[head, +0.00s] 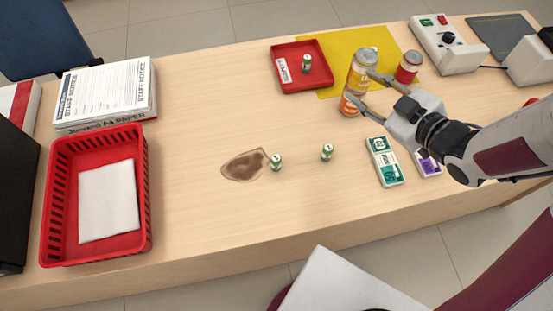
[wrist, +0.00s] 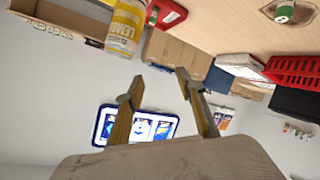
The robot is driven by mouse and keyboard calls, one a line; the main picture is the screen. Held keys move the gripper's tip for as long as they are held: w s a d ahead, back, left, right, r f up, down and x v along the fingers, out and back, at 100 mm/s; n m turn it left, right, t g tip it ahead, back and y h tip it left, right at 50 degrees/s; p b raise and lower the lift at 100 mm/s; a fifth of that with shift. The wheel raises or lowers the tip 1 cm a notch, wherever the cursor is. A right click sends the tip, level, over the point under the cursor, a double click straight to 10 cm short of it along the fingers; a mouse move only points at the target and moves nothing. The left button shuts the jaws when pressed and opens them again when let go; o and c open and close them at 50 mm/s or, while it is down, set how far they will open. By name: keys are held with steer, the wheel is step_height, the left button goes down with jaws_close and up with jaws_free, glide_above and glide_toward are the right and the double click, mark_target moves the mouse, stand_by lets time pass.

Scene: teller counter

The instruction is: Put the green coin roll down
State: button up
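Small green-and-white coin rolls stand upright: one (head: 277,162) beside a brown stain, one (head: 326,152) to its right, and one (head: 306,63) in a red tray (head: 281,50). Part of another green object shows behind the yellow can. A green roll (wrist: 284,12) on the stain also shows in the wrist view. My gripper (head: 366,89) is over the counter's right half by the cans. Its fingers stand apart in the wrist view (wrist: 165,100), with nothing seen between them. I see no green roll in it.
A yellow can (head: 362,70) is close to my fingers; it shows in the wrist view (wrist: 125,25). An orange can (head: 349,104) and a red jar (head: 408,67) are near. Banknote bundles (head: 385,162) lie below my arm. A red basket (head: 148,205) is left. The middle counter is mostly clear.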

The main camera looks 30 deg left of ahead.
steer(key=s+a+f+g+y, duration=0.2)
steer(key=s+a+f+g, duration=0.2)
steer(key=s+f, duration=0.4)
steer(key=g, duration=0.3)
glide_toward(276, 162)
steer(key=a+f, duration=0.2)
steer(key=shift+w+a+f, duration=0.2)
steer(key=shift+w+a, duration=0.15)
steer(key=shift+a, duration=0.05)
steer(key=shift+x, duration=1.3)
steer(key=shift+f+x, duration=0.15)
steer(key=shift+x, duration=1.15)
steer(key=shift+f+x, duration=0.15)
steer(key=shift+x, duration=1.15)
steer(key=shift+w+d, duration=0.1)
jaws_close()
